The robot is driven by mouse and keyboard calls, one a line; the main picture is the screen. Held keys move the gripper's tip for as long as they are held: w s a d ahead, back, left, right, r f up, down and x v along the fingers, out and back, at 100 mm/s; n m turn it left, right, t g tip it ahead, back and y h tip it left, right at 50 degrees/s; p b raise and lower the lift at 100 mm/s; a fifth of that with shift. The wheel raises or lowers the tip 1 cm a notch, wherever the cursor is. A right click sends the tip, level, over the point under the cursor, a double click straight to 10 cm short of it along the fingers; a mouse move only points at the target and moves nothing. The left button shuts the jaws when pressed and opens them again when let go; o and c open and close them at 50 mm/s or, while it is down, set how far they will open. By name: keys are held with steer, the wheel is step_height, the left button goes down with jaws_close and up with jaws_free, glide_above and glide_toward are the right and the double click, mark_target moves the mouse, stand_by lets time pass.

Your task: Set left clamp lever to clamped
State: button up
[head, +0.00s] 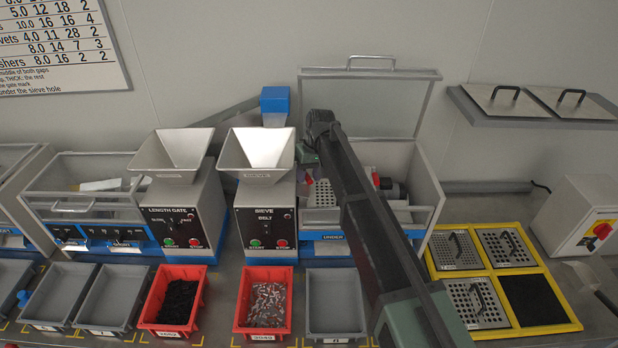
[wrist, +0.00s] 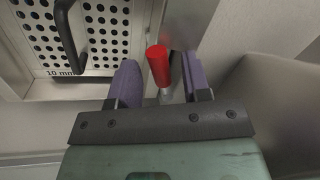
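The left clamp lever has a red grip (wrist: 158,66) on a thin metal stem. In the wrist view it stands between my gripper's two purple fingers (wrist: 162,78), with a gap visible on each side. The fingers are open and hold nothing. In the head view a red grip (head: 308,180) shows at the left inside the open sieve housing, just below my gripper (head: 308,158), which is partly hidden by my arm. A second red grip (head: 376,179) shows on the right side of the housing. I cannot tell the lever's exact setting.
A perforated sieve plate (wrist: 100,38) marked 10 mm, with a black handle, lies left of the fingers. The housing's lid (head: 365,105) stands open behind. A hopper (head: 258,150) stands close on the left. More sieve plates (head: 455,250) lie in a yellow rack at right.

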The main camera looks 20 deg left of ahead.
jaws_close()
steer(key=shift+w+d+n, duration=0.1)
steer(key=shift+w+n, duration=0.05)
steer(key=shift+n, duration=0.15)
steer(key=w+n, duration=0.1)
steer(key=n, duration=0.3)
steer(key=w+n+h, duration=0.1)
steer(key=w+n, duration=0.1)
steer(key=n, duration=0.2)
steer(key=w+n+h, duration=0.1)
steer(key=w+n, duration=0.1)
steer(key=n, duration=0.2)
steer(key=shift+d+n+g, duration=0.3)
steer(key=shift+d+n, duration=0.05)
steer(key=shift+n, duration=0.05)
stand_by(0.4)
steer(key=shift+o, duration=0.3)
jaws_free()
